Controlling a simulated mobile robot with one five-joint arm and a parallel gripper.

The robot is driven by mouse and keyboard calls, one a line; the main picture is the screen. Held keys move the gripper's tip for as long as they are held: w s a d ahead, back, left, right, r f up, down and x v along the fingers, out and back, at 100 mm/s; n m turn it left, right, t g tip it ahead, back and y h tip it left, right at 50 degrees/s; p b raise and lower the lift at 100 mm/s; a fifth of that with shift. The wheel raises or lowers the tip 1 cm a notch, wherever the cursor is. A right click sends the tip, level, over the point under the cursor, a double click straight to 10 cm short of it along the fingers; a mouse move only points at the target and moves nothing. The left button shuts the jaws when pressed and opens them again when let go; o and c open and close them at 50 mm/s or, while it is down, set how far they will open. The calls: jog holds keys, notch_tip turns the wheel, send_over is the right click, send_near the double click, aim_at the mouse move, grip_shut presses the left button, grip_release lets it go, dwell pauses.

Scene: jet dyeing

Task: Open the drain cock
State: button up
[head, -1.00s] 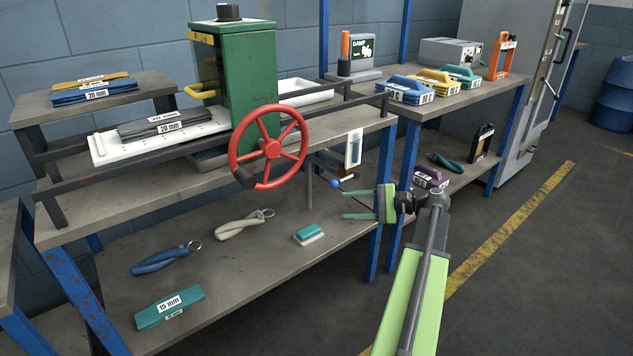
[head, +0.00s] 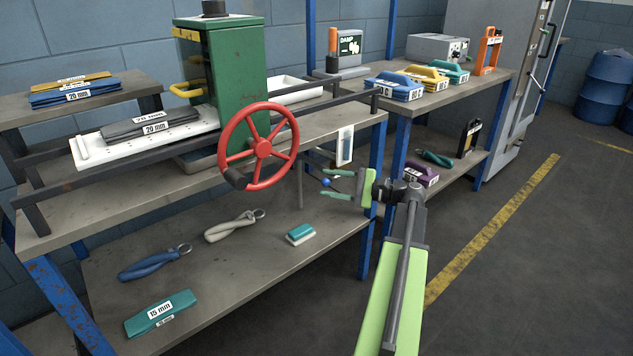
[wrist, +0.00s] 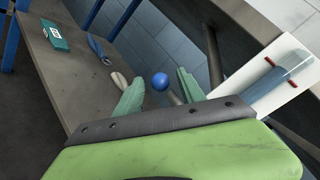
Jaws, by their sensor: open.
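The drain cock shows as a thin lever with a blue ball knob (head: 326,182), below the bench top and right of the red handwheel. My gripper (head: 328,184) is open, its two green fingers pointing left, with the knob in line with the gap at their tips. In the wrist view the blue knob (wrist: 160,81) shows between the two fingertips (wrist: 160,88), with a gap on each side. Whether the knob is fully between the fingers or just beyond them I cannot tell. The cock's body is mostly hidden.
A white plate with a glass tube (head: 345,147) hangs just above my gripper. The red handwheel (head: 258,146) is to the left. A blue bench leg (head: 370,225) stands close by my gripper. The lower shelf (head: 240,270) holds pliers-like tools and small blocks.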

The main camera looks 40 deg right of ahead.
jog(key=x, duration=0.4)
jog(key=shift+w+a, duration=0.1)
jog(key=shift+w, duration=0.1)
grip_shut()
dwell(1.2)
